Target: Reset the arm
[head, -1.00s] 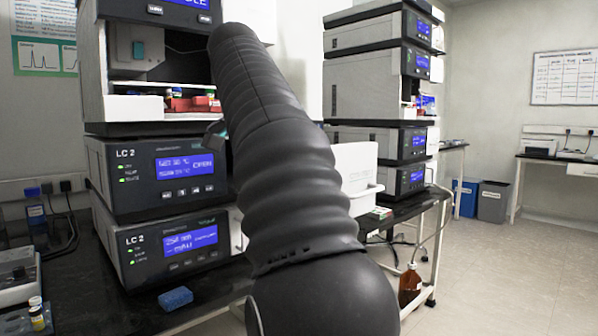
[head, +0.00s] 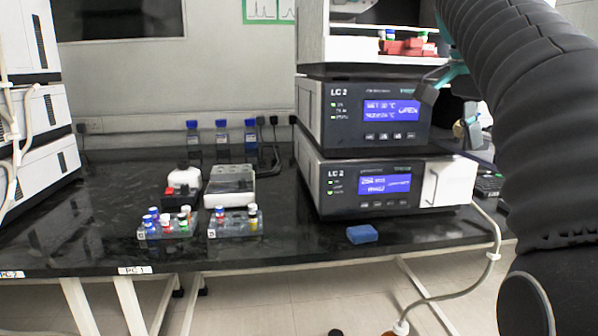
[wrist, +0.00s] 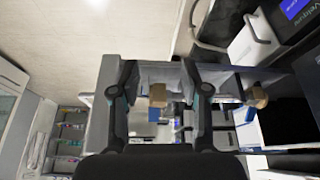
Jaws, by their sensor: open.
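My arm runs up the right side of the head view, covered in a black ribbed sleeve. My gripper shows in part in the head view (head: 450,110), in front of the LC 2 column stack (head: 375,110) at its right side. In the wrist view my gripper (wrist: 158,85) has its two fingers spread apart at the picture's middle. I see nothing held between them; a small brown block-like thing (wrist: 157,95) shows between the fingers, and I cannot tell its distance.
On the black bench (head: 270,255) are two vial racks, the left one (head: 165,228) and the right one (head: 232,226), a blue sponge (head: 362,234) and several blue-capped bottles (head: 222,132). Red trays (head: 405,47) sit in the stack's upper opening. Another instrument stack (head: 35,100) stands at left.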

